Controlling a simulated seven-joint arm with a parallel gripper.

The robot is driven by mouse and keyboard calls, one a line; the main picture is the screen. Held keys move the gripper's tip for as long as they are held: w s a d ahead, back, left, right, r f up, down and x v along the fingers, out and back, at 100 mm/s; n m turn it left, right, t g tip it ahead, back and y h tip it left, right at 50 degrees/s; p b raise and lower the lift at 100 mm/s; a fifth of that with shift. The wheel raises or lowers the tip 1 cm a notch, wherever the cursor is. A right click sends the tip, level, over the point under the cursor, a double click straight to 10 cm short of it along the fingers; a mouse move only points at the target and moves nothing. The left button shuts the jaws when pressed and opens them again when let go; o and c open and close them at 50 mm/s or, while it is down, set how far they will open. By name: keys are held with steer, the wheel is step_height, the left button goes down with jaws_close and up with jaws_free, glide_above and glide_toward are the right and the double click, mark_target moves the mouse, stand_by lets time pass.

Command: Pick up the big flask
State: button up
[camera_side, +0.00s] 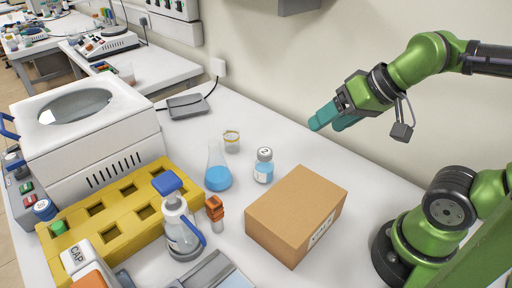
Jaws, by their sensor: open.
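The likely big flask (218,177) is a clear conical flask with blue liquid, standing upright on the white table near the middle. A small capped vial (264,166) with pale blue liquid and a label stands just right of it. A small clear beaker (232,142) with a yellowish rim stands behind it. My gripper (318,124) has teal fingers and is open and empty. It hangs in the air to the upper right of the flask, well apart from it, pointing left and down.
A brown cardboard box (285,212) lies right of the flask. A yellow rack (95,232), a white bottle with a blue handle (181,226) and an orange-capped tube (215,213) stand to the left and front. A white machine (120,130) fills the left. The table behind the vial is clear.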

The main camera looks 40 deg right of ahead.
steer(key=w+a+f+t, duration=0.1)
steer(key=w+a+t, duration=0.2)
steer(key=w, duration=0.5)
steer(key=w+a+t, duration=0.2)
steer(key=w+a, duration=0.1)
steer(key=w, duration=0.6)
steer(key=n+t+h, duration=0.3)
steer(key=t+h, duration=0.1)
steer(key=t, duration=0.1)
glide_above(218, 146)
steer(key=s, duration=0.1)
step_height(218, 146, down, 6)
steer(key=f, duration=0.3)
steer(key=w+f, duration=0.1)
steer(key=f, duration=0.2)
steer(key=shift+w+f, duration=0.2)
steer(key=shift+f, duration=0.15)
steer(key=shift+w, duration=0.55)
jaws_close()
